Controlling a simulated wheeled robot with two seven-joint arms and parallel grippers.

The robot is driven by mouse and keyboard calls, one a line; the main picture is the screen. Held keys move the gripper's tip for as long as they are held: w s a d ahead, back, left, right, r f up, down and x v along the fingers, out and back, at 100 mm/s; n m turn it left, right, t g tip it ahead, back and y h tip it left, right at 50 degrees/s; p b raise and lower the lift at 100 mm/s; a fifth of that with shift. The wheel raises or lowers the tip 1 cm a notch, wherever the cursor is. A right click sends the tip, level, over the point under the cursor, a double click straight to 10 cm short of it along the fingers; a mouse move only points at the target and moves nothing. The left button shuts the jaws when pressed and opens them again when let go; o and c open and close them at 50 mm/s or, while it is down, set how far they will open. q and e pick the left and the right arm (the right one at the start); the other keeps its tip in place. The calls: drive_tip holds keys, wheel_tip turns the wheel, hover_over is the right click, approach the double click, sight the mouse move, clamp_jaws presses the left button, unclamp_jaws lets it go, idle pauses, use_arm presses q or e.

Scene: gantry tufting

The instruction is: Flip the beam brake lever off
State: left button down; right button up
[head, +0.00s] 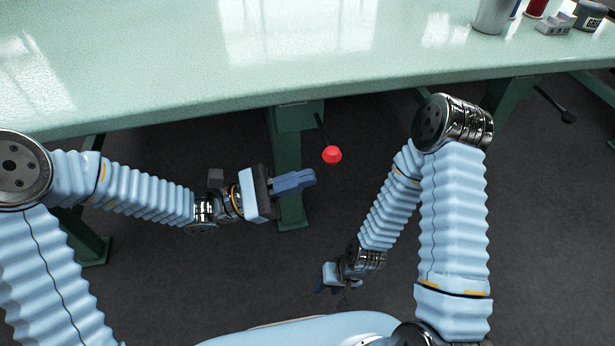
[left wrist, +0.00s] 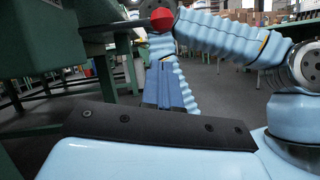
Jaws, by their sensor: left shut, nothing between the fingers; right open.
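The brake lever has a red knob (head: 332,155) on a thin dark rod, hanging below the front edge of the green table. The knob also shows at the top of the left wrist view (left wrist: 162,18). My left gripper (head: 310,178) is shut and empty, its blue fingers pointing right. In the head view its tips lie just below and left of the knob, with a small gap between them. Its fingers show in the left wrist view (left wrist: 165,88), below the knob. My right gripper (head: 322,286) hangs low near my base, open and away from the lever.
The green table (head: 300,60) spans the top, with a green leg (head: 289,180) behind my left gripper. A metal cup (head: 491,15), a grey block (head: 556,24) and a dark jar (head: 589,15) stand at the right. A black-tipped lever (head: 567,115) hangs at the far right.

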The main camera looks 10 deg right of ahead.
use_arm(q)
drive_tip(key=v, duration=0.9)
drive_tip(key=shift+a, duration=0.45)
drive_tip(key=shift+f, duration=0.1)
drive_tip(key=s+a+f+m+g+y+p, duration=0.15)
drive_tip(key=s+f+y, duration=0.25)
drive_tip(key=f, duration=0.4)
drive_tip(key=s+f+m+g+y, duration=0.1)
drive_tip(key=s+f+m+y, duration=0.1)
drive_tip(key=s+f+y, duration=0.45)
drive_tip(key=s+a+f+m+g+y, duration=0.1)
drive_tip(key=f+m+y, duration=0.15)
drive_tip(key=f, duration=0.65)
drive_tip(key=w+a+f+m+t+y+p, duration=0.1)
drive_tip(key=w+a+f+m+t+y, duration=0.3)
drive_tip(key=f, duration=0.5)
drive_tip(key=a+m+t+y, duration=0.1)
drive_tip(key=a+t, duration=0.1)
drive_tip(key=shift+a, duration=0.3)
drive_tip(key=shift+w+f, duration=0.1)
drive_tip(key=shift+w, duration=0.05)
